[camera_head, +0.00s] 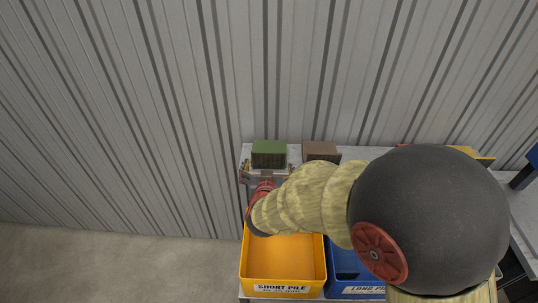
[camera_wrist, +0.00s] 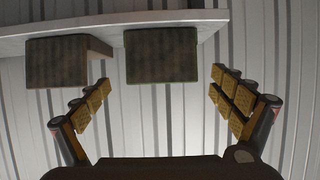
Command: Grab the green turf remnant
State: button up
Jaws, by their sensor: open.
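The green turf remnant (camera_head: 268,147) is a small block with a green top and a dark front, standing on a grey ledge (camera_head: 374,154) against the wall. In the wrist view it is a dark block (camera_wrist: 161,55) near the middle, and the ledge shows at the top. My gripper (camera_head: 266,174) is at the near side of the green remnant, partly hidden by my arm. In the wrist view my gripper (camera_wrist: 160,78) is open and empty, its fingers spread wide to either side of the green remnant. I cannot tell whether the tips reach past its front face.
A brown block (camera_head: 321,151) stands just right of the green one; it also shows in the wrist view (camera_wrist: 68,64). A yellow bin (camera_head: 282,252) labelled SHORT PILE and a blue bin (camera_head: 343,271) sit below. The corrugated wall (camera_head: 200,80) is close behind.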

aim_at(269, 158)
jog(key=b+x, duration=0.1)
jog(key=x, duration=0.2)
jog(key=b+x, duration=0.1)
jog(key=x, duration=0.3)
jog(key=shift+w+a+f+b, duration=0.1)
jog(key=shift+w+f+b, duration=0.1)
jog(key=shift+f+b, duration=0.2)
jog(key=shift+r, duration=0.1)
jog(key=c, duration=0.9)
jog(key=shift+c, duration=0.2)
jog(key=shift+r, duration=0.15)
